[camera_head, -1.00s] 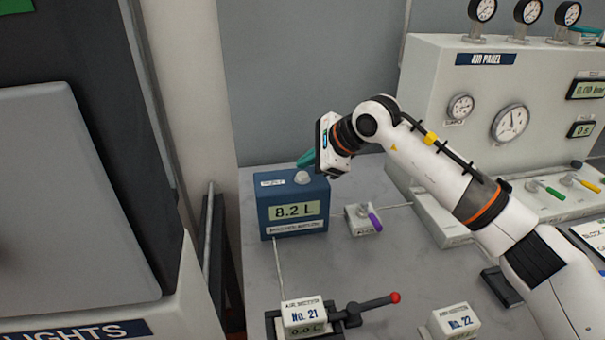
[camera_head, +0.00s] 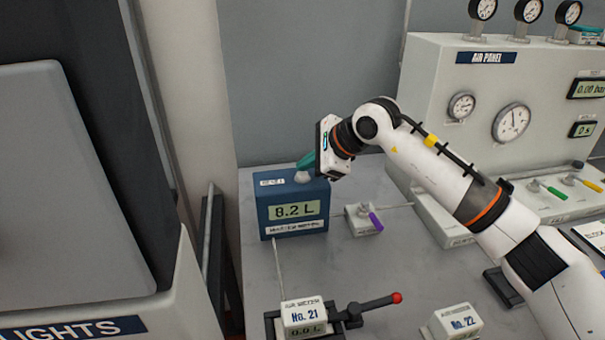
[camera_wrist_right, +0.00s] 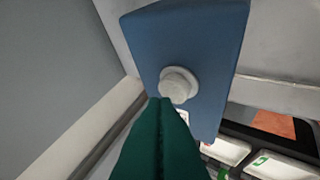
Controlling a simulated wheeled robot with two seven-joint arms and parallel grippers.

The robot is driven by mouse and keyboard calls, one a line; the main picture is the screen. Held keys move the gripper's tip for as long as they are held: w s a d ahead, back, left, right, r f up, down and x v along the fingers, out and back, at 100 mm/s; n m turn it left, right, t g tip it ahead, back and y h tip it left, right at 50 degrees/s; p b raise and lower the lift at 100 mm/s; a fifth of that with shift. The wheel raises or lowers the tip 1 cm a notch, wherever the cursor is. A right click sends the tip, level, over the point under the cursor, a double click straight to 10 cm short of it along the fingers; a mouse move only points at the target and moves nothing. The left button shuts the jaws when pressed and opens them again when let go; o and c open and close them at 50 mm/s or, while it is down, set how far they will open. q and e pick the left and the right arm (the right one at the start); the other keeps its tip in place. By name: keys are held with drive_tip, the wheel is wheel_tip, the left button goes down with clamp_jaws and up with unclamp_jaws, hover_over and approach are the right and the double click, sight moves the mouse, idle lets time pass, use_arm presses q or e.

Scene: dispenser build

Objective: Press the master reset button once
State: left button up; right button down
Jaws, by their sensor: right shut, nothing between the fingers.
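A blue box (camera_head: 292,208) stands on the bench with a display reading 8.2 L. A pale round button (camera_head: 302,177) sits on its top; the lettering beside it is too small to read. My right gripper (camera_head: 304,164) is shut and empty, its green fingers right at the button. In the right wrist view the fingertips (camera_wrist_right: 163,101) overlap the lower edge of the button (camera_wrist_right: 178,86) on the blue box top (camera_wrist_right: 205,50). I cannot tell whether they touch it or whether the button is pressed in. My left gripper is not in view.
A small white unit with a purple lever (camera_head: 375,221) stands right of the blue box. The No. 21 unit (camera_head: 304,316) with a red-knobbed lever and the No. 22 unit (camera_head: 455,322) are nearer. The air panel (camera_head: 430,80) rises at the right.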

drive_tip(key=shift+f+b, duration=0.5)
idle(0.3)
drive_tip(key=shift+r, duration=0.1)
idle(0.3)
drive_tip(key=shift+r+p, duration=0.3)
drive_tip(key=shift+r, duration=0.45)
drive_tip(key=shift+r, duration=0.1)
drive_tip(key=shift+r+p, duration=1.2)
drive_tip(key=shift+r, duration=1.2)
